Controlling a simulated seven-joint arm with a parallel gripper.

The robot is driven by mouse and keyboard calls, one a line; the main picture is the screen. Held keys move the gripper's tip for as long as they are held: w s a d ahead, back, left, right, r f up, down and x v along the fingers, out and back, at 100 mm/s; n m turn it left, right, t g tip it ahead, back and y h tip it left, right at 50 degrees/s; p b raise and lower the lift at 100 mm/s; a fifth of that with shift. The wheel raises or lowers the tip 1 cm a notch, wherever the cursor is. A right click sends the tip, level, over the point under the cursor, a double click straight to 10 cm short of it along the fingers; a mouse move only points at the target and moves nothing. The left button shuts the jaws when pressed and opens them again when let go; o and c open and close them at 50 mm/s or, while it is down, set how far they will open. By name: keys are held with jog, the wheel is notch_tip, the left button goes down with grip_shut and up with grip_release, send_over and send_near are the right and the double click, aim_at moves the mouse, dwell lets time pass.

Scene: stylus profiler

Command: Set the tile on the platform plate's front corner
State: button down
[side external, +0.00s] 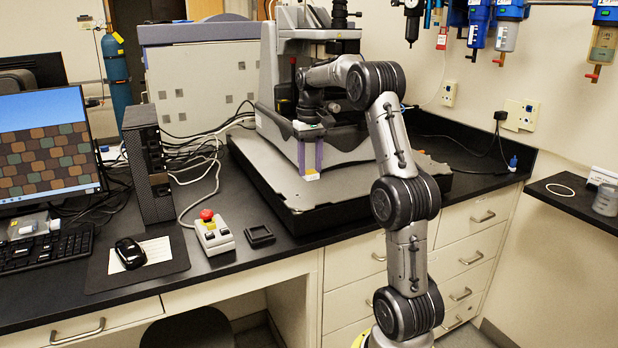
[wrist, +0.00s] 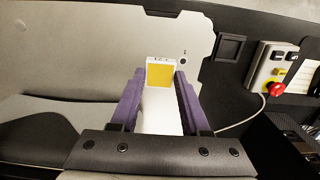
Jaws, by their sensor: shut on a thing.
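The tile is small, with a yellow face and a pale edge. In the wrist view the tile (wrist: 160,74) is between the tips of my purple fingers. My gripper (wrist: 160,80) is shut on it. In the side view my gripper (side external: 311,170) points down over the front part of the grey platform plate (side external: 279,184), with the tile (side external: 312,177) at its fingertips. The plate also shows in the wrist view (wrist: 100,50), under and around the fingers. I cannot tell whether the tile touches the plate or hangs just above it.
A small black square tray (side external: 260,236) lies on the bench in front of the plate. A control box with a red button (side external: 213,232) stands left of it. The profiler's body (side external: 268,115) rises behind my gripper. The plate's front corner looks bare.

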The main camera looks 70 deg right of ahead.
aim_at(309, 171)
jog(key=shift+w+d+f, duration=0.15)
jog(key=shift+d+f, duration=0.05)
jog(key=shift+f, duration=0.15)
jog(key=shift+w+d+f, duration=0.15)
jog(key=shift+f, duration=1.55)
jog(key=shift+f, duration=0.1)
jog(key=shift+c, duration=1.9)
grip_release()
